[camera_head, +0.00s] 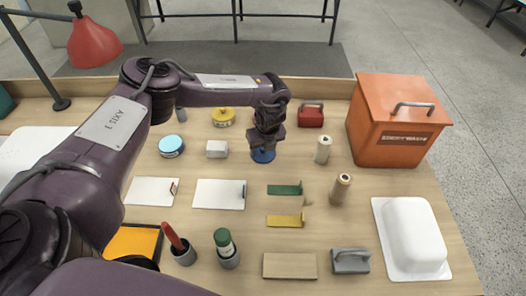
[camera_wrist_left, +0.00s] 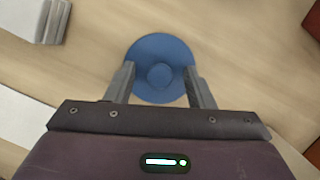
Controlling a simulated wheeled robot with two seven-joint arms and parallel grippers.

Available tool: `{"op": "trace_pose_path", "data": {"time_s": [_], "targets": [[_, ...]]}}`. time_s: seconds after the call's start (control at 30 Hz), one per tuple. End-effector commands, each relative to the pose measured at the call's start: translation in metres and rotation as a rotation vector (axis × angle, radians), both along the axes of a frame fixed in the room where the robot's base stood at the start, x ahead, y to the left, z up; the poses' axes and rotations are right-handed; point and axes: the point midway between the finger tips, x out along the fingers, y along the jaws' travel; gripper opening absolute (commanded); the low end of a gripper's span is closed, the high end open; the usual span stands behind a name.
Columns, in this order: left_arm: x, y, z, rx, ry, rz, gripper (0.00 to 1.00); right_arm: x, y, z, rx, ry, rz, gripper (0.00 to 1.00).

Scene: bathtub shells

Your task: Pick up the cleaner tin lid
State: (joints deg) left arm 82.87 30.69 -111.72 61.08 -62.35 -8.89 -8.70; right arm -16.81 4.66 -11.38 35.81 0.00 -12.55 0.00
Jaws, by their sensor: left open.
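A blue round lid with a raised knob in its middle, which looks like the cleaner tin lid (camera_head: 263,156), is on the wooden table just below my left gripper (camera_head: 265,143). In the left wrist view the blue lid (camera_wrist_left: 158,48) lies ahead, with the knob between the two fingers of my left gripper (camera_wrist_left: 160,76). The fingers are apart and empty, and overlap the lid's near edge in this view. I cannot tell how high they are above it. The tin under the lid is hidden, if there is one. My right gripper is not in view.
A light blue tin (camera_head: 171,146) and a white block (camera_head: 217,149) stand to the left, a yellow tin (camera_head: 222,117) behind. A cream cylinder (camera_head: 323,150) and an orange box (camera_head: 396,120) stand to the right. White boards (camera_head: 219,194) lie in front.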

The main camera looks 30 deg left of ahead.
Motion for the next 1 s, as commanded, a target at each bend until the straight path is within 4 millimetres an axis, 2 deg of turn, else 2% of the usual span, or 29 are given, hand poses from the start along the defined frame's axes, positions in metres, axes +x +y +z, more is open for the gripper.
{"op": "trace_pose_path", "data": {"time_s": [0.07,0.43,0.77,0.87,1.0], "targets": [[0.000,0.000,0.000,0.000,0.000,0.000,0.47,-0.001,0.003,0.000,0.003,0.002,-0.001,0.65],[0.000,0.000,0.001,0.000,0.000,0.000,0.01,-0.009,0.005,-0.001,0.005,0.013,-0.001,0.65],[0.000,0.000,0.005,0.000,0.000,0.001,0.00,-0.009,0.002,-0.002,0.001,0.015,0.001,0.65],[0.001,0.000,0.012,-0.001,-0.002,0.000,0.00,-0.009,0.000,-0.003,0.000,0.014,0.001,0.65],[0.001,0.000,0.034,-0.001,-0.003,0.000,0.00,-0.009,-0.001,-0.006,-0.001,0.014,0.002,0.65]]}}
